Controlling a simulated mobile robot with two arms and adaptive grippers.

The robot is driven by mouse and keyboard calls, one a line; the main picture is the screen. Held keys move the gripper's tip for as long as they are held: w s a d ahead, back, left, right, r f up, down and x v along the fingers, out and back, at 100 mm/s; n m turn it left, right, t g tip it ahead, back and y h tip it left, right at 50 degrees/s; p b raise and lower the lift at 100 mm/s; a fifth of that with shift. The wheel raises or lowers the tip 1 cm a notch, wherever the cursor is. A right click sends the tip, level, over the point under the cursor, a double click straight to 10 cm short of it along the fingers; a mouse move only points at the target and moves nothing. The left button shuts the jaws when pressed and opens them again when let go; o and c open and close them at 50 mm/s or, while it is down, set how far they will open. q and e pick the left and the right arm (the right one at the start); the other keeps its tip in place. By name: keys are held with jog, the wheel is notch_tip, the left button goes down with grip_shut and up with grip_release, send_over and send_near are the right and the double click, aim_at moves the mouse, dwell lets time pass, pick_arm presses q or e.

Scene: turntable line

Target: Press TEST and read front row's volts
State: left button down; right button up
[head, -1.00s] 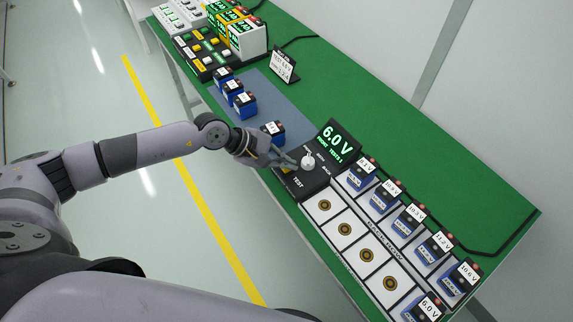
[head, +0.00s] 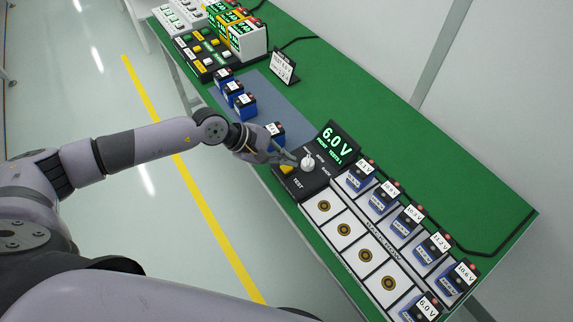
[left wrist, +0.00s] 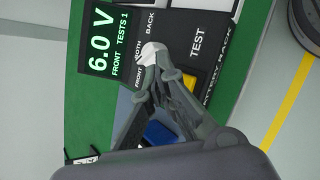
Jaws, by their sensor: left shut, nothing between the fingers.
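The black test box (head: 300,185) has a green-lit display (head: 337,142) reading "6.0 V", "FRONT", "TESTS 1"; the display also shows in the left wrist view (left wrist: 103,42). The yellow TEST button (head: 287,169) sits beside the white selector knob (head: 308,163); the wrist view shows the button (left wrist: 190,80) partly behind my fingers and the knob (left wrist: 153,52) amid FRONT, BOTH and BACK. My left gripper (head: 294,159) is shut and empty, close above the box between button and knob; contact with the knob cannot be told. My right gripper is out of view.
The front row (head: 345,229) has several empty ringed slots and one battery (head: 424,309) labelled 6.0 V. Labelled batteries (head: 433,247) fill the back row. Blue batteries (head: 245,105) stand on a grey mat (head: 267,98).

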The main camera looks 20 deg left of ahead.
aim_at(286, 170)
pick_arm(q)
jog(key=shift+r+p, duration=1.15)
jog(key=shift+r, duration=1.15)
jog(key=shift+f, duration=0.1)
